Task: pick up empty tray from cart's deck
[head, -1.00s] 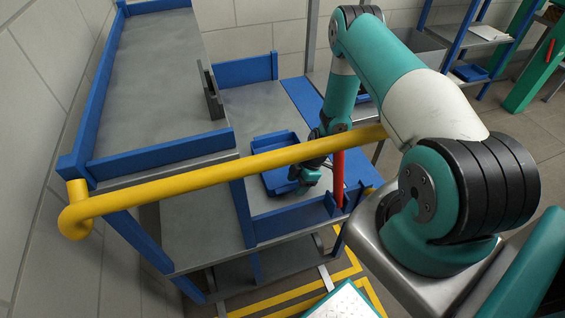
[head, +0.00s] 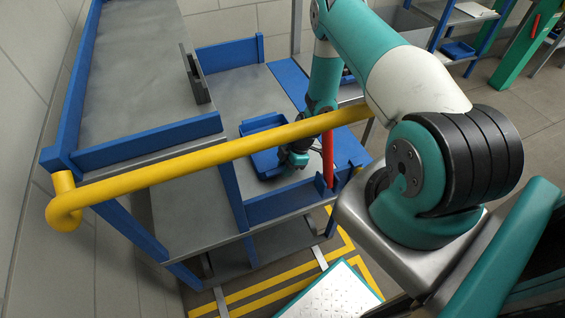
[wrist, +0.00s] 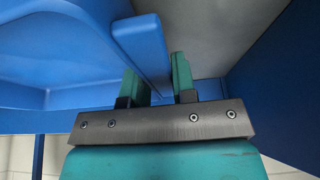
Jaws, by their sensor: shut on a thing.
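The blue tray (head: 266,163) is at the cart's lower grey deck (head: 232,88), and the yellow bar crosses in front of its middle. The part of its inside that shows is empty. My gripper (head: 299,160) is at the tray's right side, small and partly dark in the head view. In the wrist view, my gripper (wrist: 159,84) has its two teal fingers on either side of the tray's blue rim (wrist: 143,45), shut on it. The tray's body fills the upper left there. Whether the tray touches the deck is hard to tell.
A yellow handle bar (head: 200,155) runs across the cart close above the tray. A higher shelf (head: 130,75) with blue edges stands to the left. A red post (head: 328,158) and a low blue side wall (head: 285,202) are close to my gripper.

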